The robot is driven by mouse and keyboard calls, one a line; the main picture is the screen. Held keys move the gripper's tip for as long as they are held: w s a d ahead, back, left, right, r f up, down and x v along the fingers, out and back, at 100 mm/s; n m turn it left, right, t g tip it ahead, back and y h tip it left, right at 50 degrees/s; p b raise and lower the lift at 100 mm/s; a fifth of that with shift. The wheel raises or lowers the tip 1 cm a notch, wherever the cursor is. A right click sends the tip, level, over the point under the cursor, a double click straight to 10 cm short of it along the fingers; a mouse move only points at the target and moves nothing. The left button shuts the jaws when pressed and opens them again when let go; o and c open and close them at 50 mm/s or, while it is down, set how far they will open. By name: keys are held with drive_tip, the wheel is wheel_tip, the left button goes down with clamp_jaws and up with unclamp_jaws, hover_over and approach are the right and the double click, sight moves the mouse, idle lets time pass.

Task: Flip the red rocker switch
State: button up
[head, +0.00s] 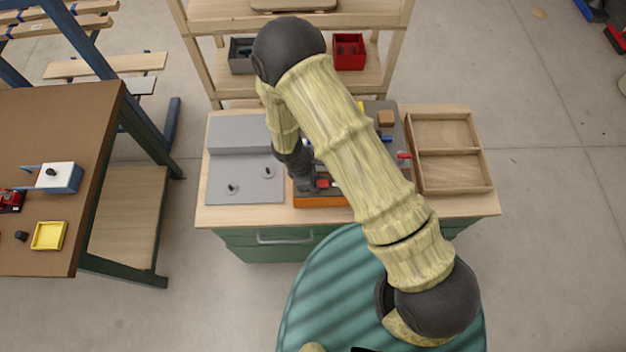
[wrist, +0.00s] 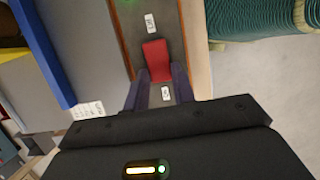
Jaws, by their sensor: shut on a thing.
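The red rocker switch (wrist: 156,58) sits on a dark grey panel (wrist: 127,30) in the wrist view. White labels lie beyond it and on its near side; their text is too small to read surely. My gripper (wrist: 160,74) has its two dark fingers on either side of the switch's near end, shut on it. In the head view my gripper (head: 308,184) is low over the orange-edged panel box (head: 318,202), with a red part (head: 323,183) beside it. My arm hides much of the box.
A grey plate with two small knobs (head: 245,178) lies left on the bench (head: 470,205). A divided wooden tray (head: 450,165) is at the right. A red bin (head: 349,52) stands on the shelf behind. A brown table (head: 60,130) is at the far left.

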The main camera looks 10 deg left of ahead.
drive_tip(key=shift+w+d+y+b, duration=0.15)
drive_tip(key=shift+d+y+b, duration=0.2)
drive_tip(key=shift+y+b, duration=0.8)
drive_tip(key=shift+r+g+y, duration=0.2)
drive_tip(key=shift+g+y, duration=0.1)
drive_tip(key=shift+y, duration=0.15)
drive_tip(key=o, duration=1)
drive_tip(key=r, duration=1.7)
drive_tip(key=shift+a+r, duration=0.2)
drive_tip(key=shift+r, duration=0.05)
